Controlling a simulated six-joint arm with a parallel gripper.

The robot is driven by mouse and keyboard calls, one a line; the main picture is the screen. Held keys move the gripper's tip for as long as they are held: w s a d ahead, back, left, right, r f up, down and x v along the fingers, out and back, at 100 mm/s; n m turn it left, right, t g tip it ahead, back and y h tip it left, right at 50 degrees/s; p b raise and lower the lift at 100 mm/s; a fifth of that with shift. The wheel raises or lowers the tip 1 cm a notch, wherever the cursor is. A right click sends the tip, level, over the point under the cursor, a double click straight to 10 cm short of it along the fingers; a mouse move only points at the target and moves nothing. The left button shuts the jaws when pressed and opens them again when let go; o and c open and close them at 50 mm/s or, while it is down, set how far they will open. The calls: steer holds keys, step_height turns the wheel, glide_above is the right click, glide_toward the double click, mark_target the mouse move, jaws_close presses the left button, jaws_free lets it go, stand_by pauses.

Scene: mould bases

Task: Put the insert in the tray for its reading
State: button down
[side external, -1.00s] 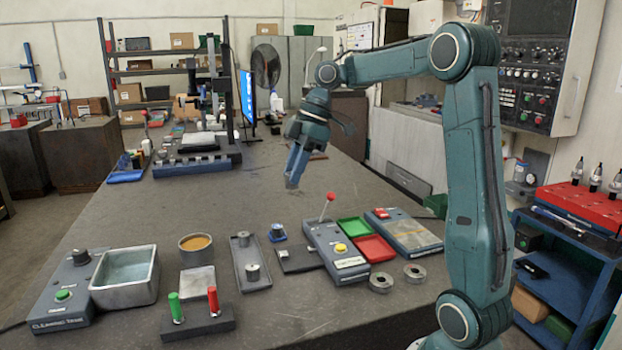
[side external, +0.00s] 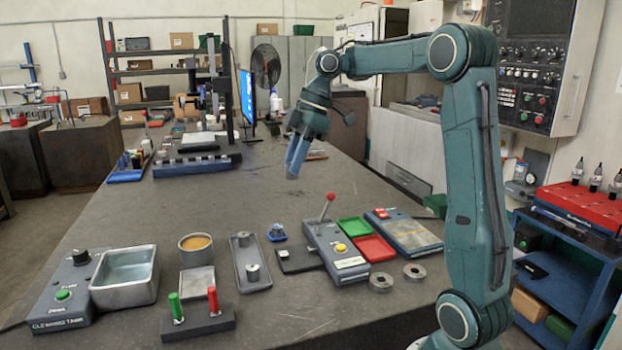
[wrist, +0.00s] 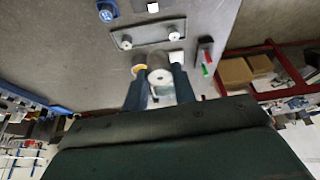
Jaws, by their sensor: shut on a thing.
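My gripper (side external: 293,168) is above the bench, behind the row of devices. In the wrist view my gripper (wrist: 158,95) is shut on a grey metal cylinder, the insert (wrist: 160,76), with a hole in its end face. In the side view the insert is too small to make out.
A grey tray with two posts (side external: 242,283), a bowl with amber contents (side external: 195,253), a metal basin (side external: 125,275), and a block with green and red handles (side external: 200,325) stand at front left. Two metal rings (side external: 380,282) lie at right. The bench middle is clear.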

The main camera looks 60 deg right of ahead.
steer(key=shift+f, duration=0.1)
steer(key=s+d+f+m+h, duration=0.1)
steer(key=d+f+m, duration=0.2)
steer(key=f+m, duration=0.1)
steer(key=s+d+f+m+t+h, duration=0.1)
steer(key=s+d+f+m, duration=0.1)
steer(key=d+f+m, duration=0.2)
steer(key=s+d+f+m+h, duration=0.2)
steer(key=d+f+m, duration=0.2)
steer(key=shift+d, duration=0.15)
steer(key=s+d+f+m+h, duration=0.2)
steer(key=s+d+m, duration=0.1)
steer(key=d+m, duration=0.3)
steer(key=shift+s+d+g, duration=0.2)
steer(key=shift+d+g, duration=0.1)
steer(key=shift+d, duration=0.45)
steer(key=shift+f, duration=0.1)
steer(key=shift+f, duration=2.85)
